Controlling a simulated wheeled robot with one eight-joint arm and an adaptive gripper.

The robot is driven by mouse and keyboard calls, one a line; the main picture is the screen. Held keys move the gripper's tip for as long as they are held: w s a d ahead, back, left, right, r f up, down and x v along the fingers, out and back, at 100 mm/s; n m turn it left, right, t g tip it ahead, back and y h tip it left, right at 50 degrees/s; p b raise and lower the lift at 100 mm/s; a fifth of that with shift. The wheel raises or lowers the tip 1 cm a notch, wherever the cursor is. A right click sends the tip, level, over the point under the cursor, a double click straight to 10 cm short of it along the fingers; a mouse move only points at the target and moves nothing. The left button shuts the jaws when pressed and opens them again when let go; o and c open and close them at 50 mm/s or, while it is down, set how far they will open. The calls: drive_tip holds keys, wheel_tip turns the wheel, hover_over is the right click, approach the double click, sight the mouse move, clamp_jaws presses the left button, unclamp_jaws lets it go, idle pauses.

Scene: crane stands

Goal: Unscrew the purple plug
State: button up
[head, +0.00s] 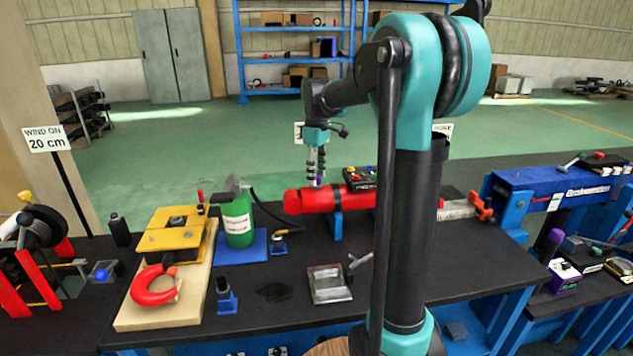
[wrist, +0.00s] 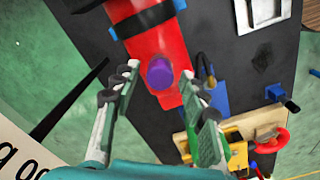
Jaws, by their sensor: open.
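The purple plug (wrist: 159,73) sits on the side of a red cylinder (wrist: 152,36), seen from above in the wrist view. In the head view the red cylinder (head: 318,201) lies on its side on the black bench, and only a sliver of purple shows under my gripper (head: 316,180). In the wrist view my gripper (wrist: 163,110) is open, with one finger to each side of the plug and a clear gap around it. The fingers appear apart from the plug. Their exact height above it I cannot tell.
A blue clamp stand (head: 335,224) bears the cylinder. A green bottle (head: 237,217) stands to its left with a black hose. A control box (head: 360,178) with coloured buttons is behind the cylinder. A metal tray (head: 329,285) lies in front.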

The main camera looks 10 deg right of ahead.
drive_tip(key=m, duration=0.5)
drive_tip(key=shift+m, duration=0.3)
drive_tip(key=m, duration=0.5)
clamp_jaws()
idle(0.4)
idle(0.3)
drive_tip(key=n, duration=0.4)
drive_tip(key=shift+r, duration=0.1)
drive_tip(key=shift+n, duration=0.4)
